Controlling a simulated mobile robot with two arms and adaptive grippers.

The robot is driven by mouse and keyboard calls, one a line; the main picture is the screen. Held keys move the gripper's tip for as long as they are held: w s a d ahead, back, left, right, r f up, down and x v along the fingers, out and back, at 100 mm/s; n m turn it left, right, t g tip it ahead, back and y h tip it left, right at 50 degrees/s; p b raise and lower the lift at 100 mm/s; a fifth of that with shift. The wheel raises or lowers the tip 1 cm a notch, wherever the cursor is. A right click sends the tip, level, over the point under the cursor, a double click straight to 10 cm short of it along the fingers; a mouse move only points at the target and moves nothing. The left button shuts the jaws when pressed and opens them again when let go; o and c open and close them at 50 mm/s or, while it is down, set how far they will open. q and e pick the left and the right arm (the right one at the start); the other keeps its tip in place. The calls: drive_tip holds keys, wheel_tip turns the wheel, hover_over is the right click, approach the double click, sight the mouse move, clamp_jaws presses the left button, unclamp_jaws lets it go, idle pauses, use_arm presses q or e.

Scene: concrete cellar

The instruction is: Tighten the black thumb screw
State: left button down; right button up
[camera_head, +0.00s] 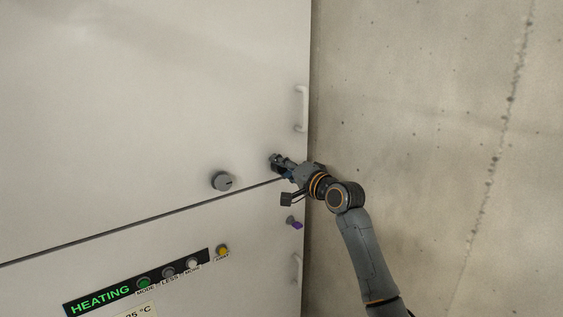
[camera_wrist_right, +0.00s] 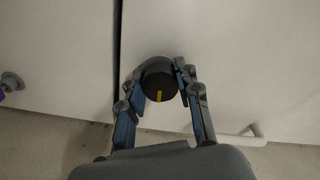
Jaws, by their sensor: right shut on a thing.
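The black thumb screw (camera_wrist_right: 158,82) is a round dark knob with a yellow mark on the pale cabinet front. In the right wrist view it sits between the fingertips of my right gripper (camera_wrist_right: 157,78), which is shut on it. In the head view my right gripper (camera_head: 277,162) is at the cabinet front near its right edge, and it largely hides the screw. My left gripper is not in view.
A grey knob (camera_head: 222,181) is left of my right gripper. A purple-handled part (camera_head: 294,223) is below it. White handles (camera_head: 301,108) line the cabinet's right edge. A heating panel (camera_head: 135,283) with several buttons is lower left. A concrete wall (camera_head: 440,120) stands right.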

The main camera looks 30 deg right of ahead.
drive_tip(key=shift+m, duration=0.5)
drive_tip(key=o, duration=1.2)
drive_tip(key=shift+c, duration=0.2)
drive_tip(key=s+d, duration=0.1)
drive_tip(key=s, duration=1.1)
drive_tip(key=shift+f, duration=0.1)
